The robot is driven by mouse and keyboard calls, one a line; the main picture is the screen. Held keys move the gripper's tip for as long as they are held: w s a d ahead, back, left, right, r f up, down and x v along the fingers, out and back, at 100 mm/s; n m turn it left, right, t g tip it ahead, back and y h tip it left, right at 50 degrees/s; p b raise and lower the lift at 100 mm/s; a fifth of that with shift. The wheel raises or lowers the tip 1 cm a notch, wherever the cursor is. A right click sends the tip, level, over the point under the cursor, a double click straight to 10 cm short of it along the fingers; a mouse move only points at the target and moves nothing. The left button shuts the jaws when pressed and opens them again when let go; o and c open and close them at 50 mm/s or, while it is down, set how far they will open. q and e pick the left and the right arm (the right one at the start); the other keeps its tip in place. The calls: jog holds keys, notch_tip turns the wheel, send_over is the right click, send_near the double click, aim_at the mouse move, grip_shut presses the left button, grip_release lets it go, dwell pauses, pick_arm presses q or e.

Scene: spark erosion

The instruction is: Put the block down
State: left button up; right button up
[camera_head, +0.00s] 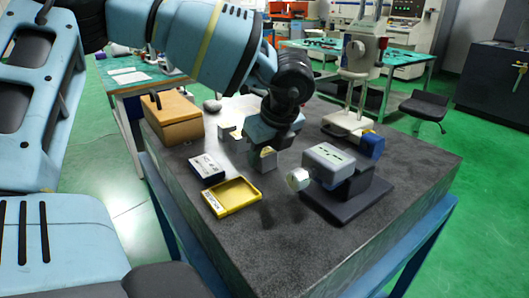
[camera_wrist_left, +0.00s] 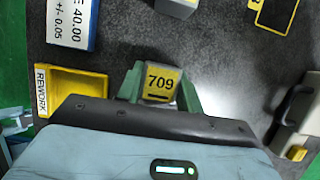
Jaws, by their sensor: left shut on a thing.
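My left gripper (camera_head: 264,150) is shut on a small metal block (camera_head: 264,161), over the middle of the dark stone table. In the left wrist view the block (camera_wrist_left: 161,90) carries a yellow label reading 709 and sits between the green fingers (camera_wrist_left: 160,84). The head view does not clearly show whether its underside touches the table. The yellow tray marked REWORK (camera_head: 245,204) is in front and to the left in the head view; the wrist view shows it (camera_wrist_left: 92,82) left of the block. My right gripper is not in view.
A blue-and-white box (camera_head: 207,168) lies behind the yellow tray. A wooden box (camera_head: 174,119) stands at the back left. A grey measuring device on a dark base (camera_head: 345,205) stands at the right. Bare stone shows at the table's front and right.

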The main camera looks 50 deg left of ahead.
pick_arm(q)
jog(key=o, duration=1.2)
jog(key=shift+c, duration=0.2)
jog(key=shift+d+r+p, duration=0.1)
jog(key=shift+r+p, duration=0.2)
jog(key=shift+r, duration=0.05)
jog(key=v, duration=1.1)
jog(key=shift+r, duration=0.25)
